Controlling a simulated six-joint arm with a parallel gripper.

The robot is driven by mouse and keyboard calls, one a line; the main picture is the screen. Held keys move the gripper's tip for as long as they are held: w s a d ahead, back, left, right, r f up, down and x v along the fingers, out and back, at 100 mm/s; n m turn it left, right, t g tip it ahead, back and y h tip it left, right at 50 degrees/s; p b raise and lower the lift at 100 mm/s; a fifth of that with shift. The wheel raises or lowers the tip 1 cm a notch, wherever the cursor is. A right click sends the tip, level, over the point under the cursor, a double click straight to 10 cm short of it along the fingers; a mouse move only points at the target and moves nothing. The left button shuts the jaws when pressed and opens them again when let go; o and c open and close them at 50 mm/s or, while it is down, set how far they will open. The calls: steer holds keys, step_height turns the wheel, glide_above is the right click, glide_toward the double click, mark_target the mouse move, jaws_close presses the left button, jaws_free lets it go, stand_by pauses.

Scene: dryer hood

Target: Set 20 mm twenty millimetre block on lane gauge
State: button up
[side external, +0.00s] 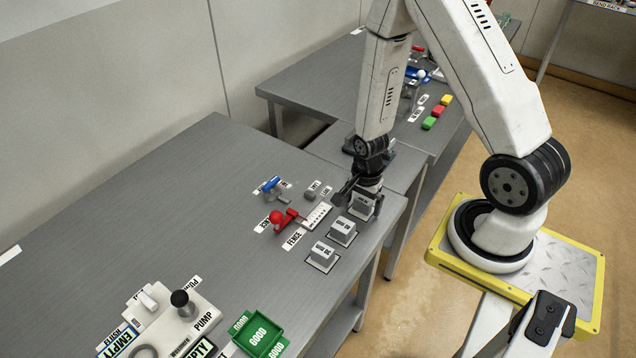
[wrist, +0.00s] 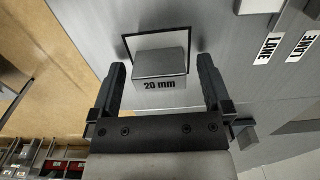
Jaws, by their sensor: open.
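The 20 mm block (wrist: 160,64) is a grey block with "20 mm" on its front face. It sits on a black-outlined square on the grey table; in the side view the block (side external: 362,206) is under my gripper (side external: 361,190). In the wrist view my gripper (wrist: 162,75) is open, with one finger on each side of the block and gaps visible between fingers and block. A white scale strip (side external: 318,217) with a red-knobbed handle lies left of the blocks. A small grey piece (side external: 310,196) stands near labels; I cannot tell which is the lane gauge.
Two more grey blocks (side external: 342,231) (side external: 323,255) stand in a row toward the front. A blue-handled clamp (side external: 272,187) is behind the strip. A pump panel (side external: 175,315) and green tray (side external: 262,334) are at the front. LANE labels (wrist: 268,48) show in the wrist view.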

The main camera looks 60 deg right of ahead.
mark_target(363, 200)
stand_by(0.4)
steer(key=c, duration=1.3)
steer(key=shift+r, duration=0.15)
steer(key=shift+r, duration=4.85)
